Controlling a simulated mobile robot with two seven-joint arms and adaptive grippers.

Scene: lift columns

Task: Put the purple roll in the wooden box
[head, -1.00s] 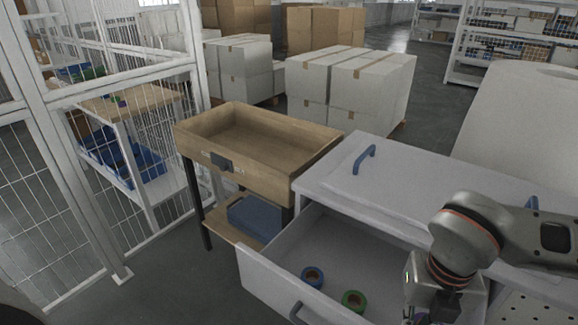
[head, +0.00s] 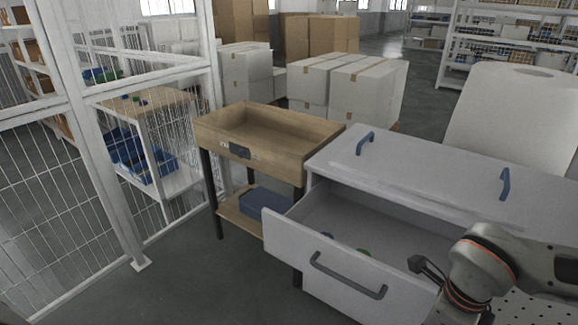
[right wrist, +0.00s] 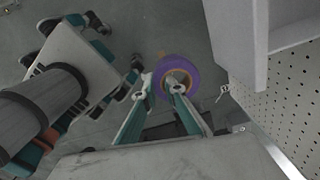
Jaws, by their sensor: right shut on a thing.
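The purple roll (right wrist: 193,66) shows in the right wrist view, a ring above the grey floor. My right gripper (right wrist: 161,89) is shut on its wall, one finger at the hole and the other outside. In the head view my right arm is at the lower right, and the roll and fingertips are not visible there. The wooden box (head: 279,163) is an open shallow tray on a dark-legged stand, left of the white cabinet. Its visible inside looks empty. My left gripper is in neither view.
A blue bin (head: 265,205) sits on the shelf under the box. A mesh fence stands left; the floor before the stand is clear.

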